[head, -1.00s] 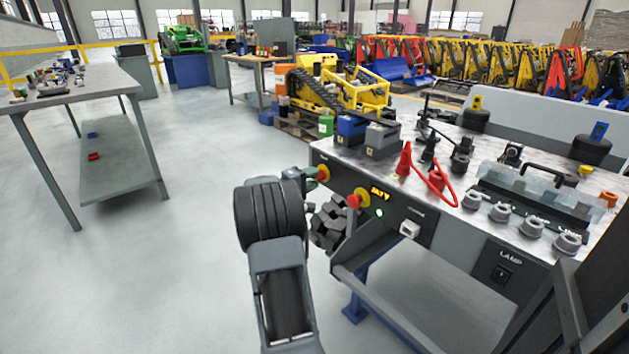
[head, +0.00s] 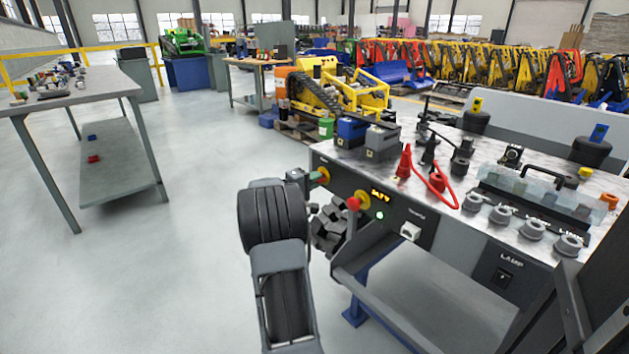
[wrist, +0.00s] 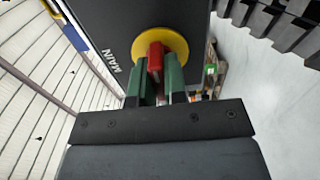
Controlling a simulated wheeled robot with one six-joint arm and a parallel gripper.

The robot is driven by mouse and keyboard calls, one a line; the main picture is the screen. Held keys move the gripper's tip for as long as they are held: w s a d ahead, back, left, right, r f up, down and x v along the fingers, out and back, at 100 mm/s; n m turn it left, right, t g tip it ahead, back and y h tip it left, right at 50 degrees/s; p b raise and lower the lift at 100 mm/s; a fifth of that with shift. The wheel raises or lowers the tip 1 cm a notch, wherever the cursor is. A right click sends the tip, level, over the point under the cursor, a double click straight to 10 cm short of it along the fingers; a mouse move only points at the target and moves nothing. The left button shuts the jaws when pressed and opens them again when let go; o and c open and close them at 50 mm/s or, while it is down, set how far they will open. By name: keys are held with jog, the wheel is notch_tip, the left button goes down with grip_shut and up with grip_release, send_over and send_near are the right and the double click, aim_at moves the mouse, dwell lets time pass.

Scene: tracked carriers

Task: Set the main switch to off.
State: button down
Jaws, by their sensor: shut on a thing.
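The main switch (wrist: 155,58) has a red handle on a yellow round plate. The plate is on a dark panel marked MAIN in the wrist view. My gripper (wrist: 157,80) has its two green-padded fingers shut on the red handle, one on each side. In the head view the main switch (head: 323,175) is at the left end of the bench front, with my gripper (head: 312,178) at it. The fingertips are small there, and part of the handle is hidden.
Right of it, a second red knob (head: 354,203) on yellow sits by a lit display (head: 381,195) and a green light. A white socket (head: 410,231) and a LAMP switch (head: 503,277) are further right. The bench top (head: 395,172) carries battery boxes and red cables.

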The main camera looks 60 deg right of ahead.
jog(key=shift+n, duration=0.3)
jog(key=n+p, duration=0.3)
jog(key=n, duration=0.1)
jog(key=shift+r, duration=0.15)
jog(key=n+p, duration=0.3)
jog(key=n, duration=0.1)
jog(key=n+p, duration=0.5)
jog(key=shift+n, duration=0.4)
jog(key=shift+n+p, duration=1.25)
jog(key=shift+n, duration=0.65)
jog(key=c, duration=1.2)
grip_release()
jog(key=shift+o, duration=0.2)
